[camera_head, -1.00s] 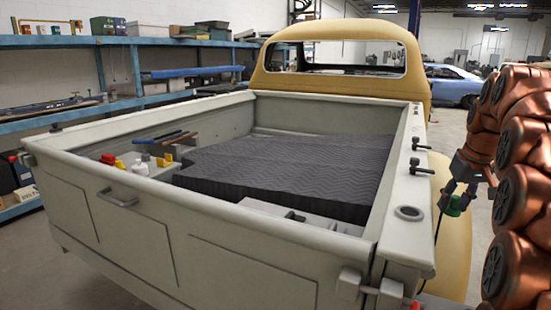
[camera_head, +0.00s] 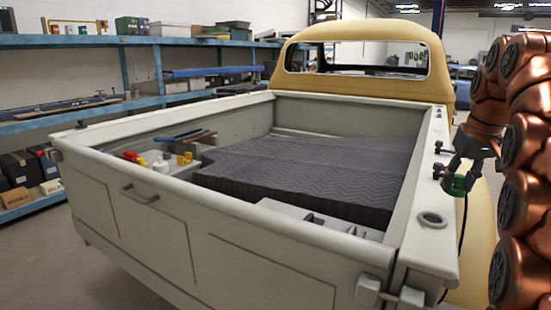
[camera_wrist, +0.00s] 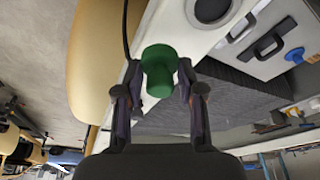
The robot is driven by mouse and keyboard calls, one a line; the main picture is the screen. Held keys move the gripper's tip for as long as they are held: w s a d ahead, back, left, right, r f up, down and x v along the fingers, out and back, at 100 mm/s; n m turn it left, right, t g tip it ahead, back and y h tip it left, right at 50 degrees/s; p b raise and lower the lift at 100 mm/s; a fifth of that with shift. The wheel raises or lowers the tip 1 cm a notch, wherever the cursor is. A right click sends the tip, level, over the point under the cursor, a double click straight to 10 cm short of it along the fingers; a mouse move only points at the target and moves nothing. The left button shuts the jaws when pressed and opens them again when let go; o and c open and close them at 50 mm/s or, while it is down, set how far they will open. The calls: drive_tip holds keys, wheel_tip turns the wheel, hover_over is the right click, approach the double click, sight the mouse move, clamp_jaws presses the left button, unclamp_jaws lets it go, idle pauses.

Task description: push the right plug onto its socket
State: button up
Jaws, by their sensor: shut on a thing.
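My gripper (camera_head: 457,178) is at the outer side of the truck bed's right rail, shut on a green plug (camera_head: 460,186). A black cable (camera_head: 463,220) hangs from the plug. In the wrist view the green plug (camera_wrist: 159,72) sits between both fingers, with the cable running up out of the picture. A round grey ring socket (camera_head: 433,219) is set in the top of the right rail, nearer the tailgate. The socket also shows at the wrist view's top edge (camera_wrist: 193,18). The plug is apart from the socket.
Black knobbed fittings (camera_head: 438,147) stand on the right rail (camera_head: 420,190) close to my gripper. The yellow fender (camera_head: 480,240) is below my gripper.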

drive_tip(key=shift+a+f, duration=0.1)
drive_tip(key=shift+f, duration=0.1)
drive_tip(key=shift+w+a, duration=0.1)
drive_tip(key=shift+a, duration=0.1)
drive_tip(key=shift+a+r, duration=0.35)
drive_tip(key=shift+r, duration=0.55)
drive_tip(key=shift+w+a+f+p, duration=0.35)
drive_tip(key=shift+w+a+f, duration=0.1)
drive_tip(key=shift+f, duration=0.15)
drive_tip(key=shift+w+a+r, duration=0.1)
drive_tip(key=shift+w+r, duration=0.05)
drive_tip(key=shift+r, duration=0.1)
drive_tip(key=shift+w+a+r, duration=0.1)
drive_tip(key=shift+a+r, duration=0.05)
drive_tip(key=shift+r, duration=0.1)
